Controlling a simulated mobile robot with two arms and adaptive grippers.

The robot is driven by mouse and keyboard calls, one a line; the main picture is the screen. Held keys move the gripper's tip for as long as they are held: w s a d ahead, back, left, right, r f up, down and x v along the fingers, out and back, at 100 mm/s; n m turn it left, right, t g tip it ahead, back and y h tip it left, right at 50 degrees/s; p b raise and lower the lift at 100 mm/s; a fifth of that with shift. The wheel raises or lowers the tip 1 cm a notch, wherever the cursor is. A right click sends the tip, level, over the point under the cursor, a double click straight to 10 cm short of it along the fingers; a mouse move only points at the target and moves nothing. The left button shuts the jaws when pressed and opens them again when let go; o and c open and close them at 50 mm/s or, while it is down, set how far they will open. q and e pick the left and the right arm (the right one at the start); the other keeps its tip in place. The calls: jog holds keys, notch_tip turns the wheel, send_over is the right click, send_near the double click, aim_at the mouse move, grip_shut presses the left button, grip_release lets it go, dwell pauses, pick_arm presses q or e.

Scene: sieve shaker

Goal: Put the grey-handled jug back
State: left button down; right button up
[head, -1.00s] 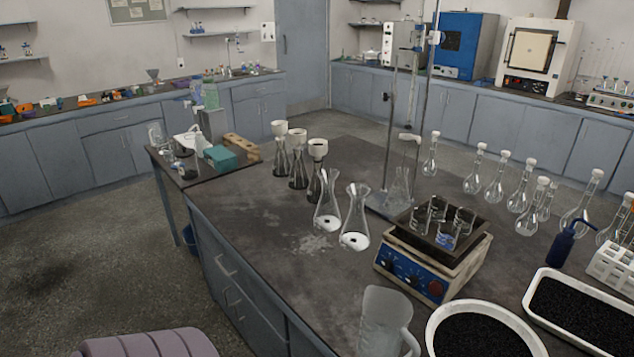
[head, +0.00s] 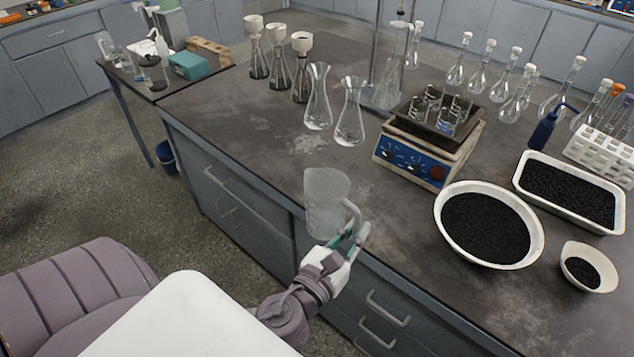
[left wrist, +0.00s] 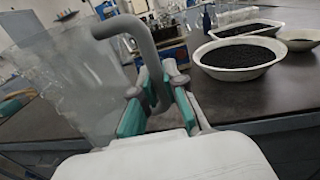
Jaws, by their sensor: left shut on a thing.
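The jug (head: 322,198) is clear and frosted with a grey handle (head: 353,214). It is upright at the front edge of the dark bench in the head view, with its handle towards the right. I cannot tell whether its base touches the bench top. My left gripper (head: 350,240) is shut on the lower part of the handle. In the left wrist view the green-padded fingers (left wrist: 150,112) close around the grey handle (left wrist: 136,32), and the jug body (left wrist: 75,85) fills the left side. My right gripper is not in view.
Two empty conical flasks (head: 318,100) stand behind the jug. A hotplate with beakers (head: 428,150) and a white bowl of black grains (head: 440,205) are to the right. The bench top (head: 240,125) left of the jug is clear. A side table (head: 130,78) holds glassware and a teal box.

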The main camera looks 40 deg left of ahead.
pick_arm(q)
jog(key=w+a+f+n+y+b, duration=0.15)
jog(key=w+b, duration=0.75)
jog(key=w, duration=1.5)
jog(key=shift+m, duration=0.25)
jog(key=shift+s+a+f+b, duration=0.4)
jog(key=shift+a+f+b, duration=0.1)
jog(key=shift+a+f, duration=1.5)
jog(key=shift+s+a+f+b, duration=0.4)
jog(key=shift+a+f+b, duration=0.15)
jog(key=shift+a+f, duration=1.45)
jog(key=shift+s+a+f+b, duration=0.4)
jog(key=shift+a+f+b, duration=0.1)
jog(key=shift+a+f, duration=1.45)
jog(key=shift+a+r, duration=0.15)
jog(key=shift+a, duration=0.05)
jog(key=c, duration=1.2)
grip_release()
